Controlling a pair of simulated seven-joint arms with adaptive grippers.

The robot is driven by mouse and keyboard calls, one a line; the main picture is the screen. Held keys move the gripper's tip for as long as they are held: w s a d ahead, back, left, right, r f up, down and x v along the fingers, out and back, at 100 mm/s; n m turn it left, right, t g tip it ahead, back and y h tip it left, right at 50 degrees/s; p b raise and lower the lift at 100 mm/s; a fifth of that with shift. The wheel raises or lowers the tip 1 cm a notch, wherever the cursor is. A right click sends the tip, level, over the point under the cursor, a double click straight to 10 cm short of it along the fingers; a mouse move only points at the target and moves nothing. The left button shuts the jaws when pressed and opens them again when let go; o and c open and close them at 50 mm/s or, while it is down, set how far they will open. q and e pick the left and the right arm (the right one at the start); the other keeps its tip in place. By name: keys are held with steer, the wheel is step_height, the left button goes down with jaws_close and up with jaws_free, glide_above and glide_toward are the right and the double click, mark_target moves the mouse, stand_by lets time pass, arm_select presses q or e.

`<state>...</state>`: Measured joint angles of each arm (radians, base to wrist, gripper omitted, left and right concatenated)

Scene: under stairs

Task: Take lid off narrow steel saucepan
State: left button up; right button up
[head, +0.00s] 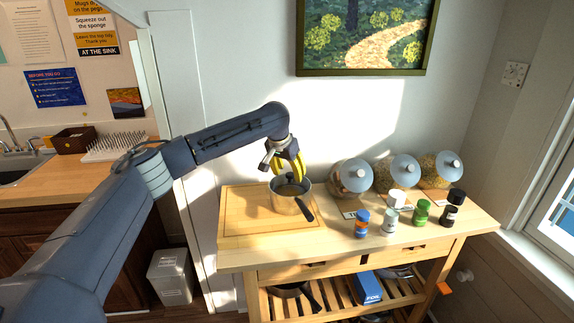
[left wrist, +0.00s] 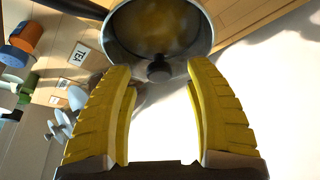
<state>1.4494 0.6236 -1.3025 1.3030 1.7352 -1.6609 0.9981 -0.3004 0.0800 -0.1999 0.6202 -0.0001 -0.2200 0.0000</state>
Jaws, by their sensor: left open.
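The narrow steel saucepan (head: 287,206) stands on the wooden cutting board (head: 240,229), its black handle (head: 307,212) pointing to the front right. Its lid (left wrist: 160,28) is on it, shiny with a warm reflection in the left wrist view, with a dark knob (left wrist: 158,72). My left gripper (head: 290,174) is open, with its yellow fingers pointing down just above the lid. In the left wrist view the knob shows between the two fingertips, and nothing is gripped. The fingers partly hide the lid in the head view. My right gripper is in neither view.
Several glass jars with round lids (head: 403,170) stand along the wall to the right. Small spice bottles, one blue and orange (head: 362,223), one green (head: 421,212), stand in front of them. The wall is close behind the board. The board's left part is clear.

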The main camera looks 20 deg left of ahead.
arm_select(q)
steer(key=shift+x, duration=0.85)
steer(key=shift+c, duration=0.2)
jaws_close()
